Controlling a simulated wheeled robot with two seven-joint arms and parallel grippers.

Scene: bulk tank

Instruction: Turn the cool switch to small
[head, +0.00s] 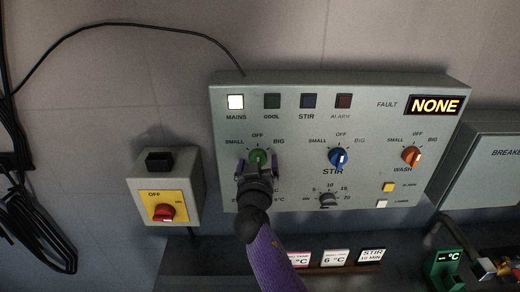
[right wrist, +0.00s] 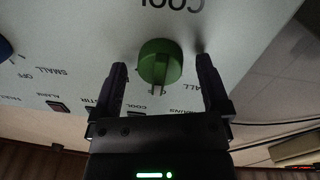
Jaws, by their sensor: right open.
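The cool switch is a green knob (head: 258,157) at the left of the grey control panel (head: 300,95), with SMALL at its left, OFF above and BIG at its right. In the right wrist view, which is upside down, the green knob (right wrist: 160,62) has its white mark at the bottom of the picture, toward OFF. My right gripper (head: 257,168) is open at the knob, hiding the label below it. In the right wrist view the right gripper's fingers (right wrist: 161,66) stand either side of the knob, with visible gaps. My left gripper is not in view.
The blue stir knob (head: 339,158) and orange wash knob (head: 411,156) sit to the right. A small dark dial (head: 328,200) is below. A yellow box with a red switch (head: 164,212) is at the left. The mains lamp (head: 235,101) is lit; the fault display (head: 435,106) reads NONE.

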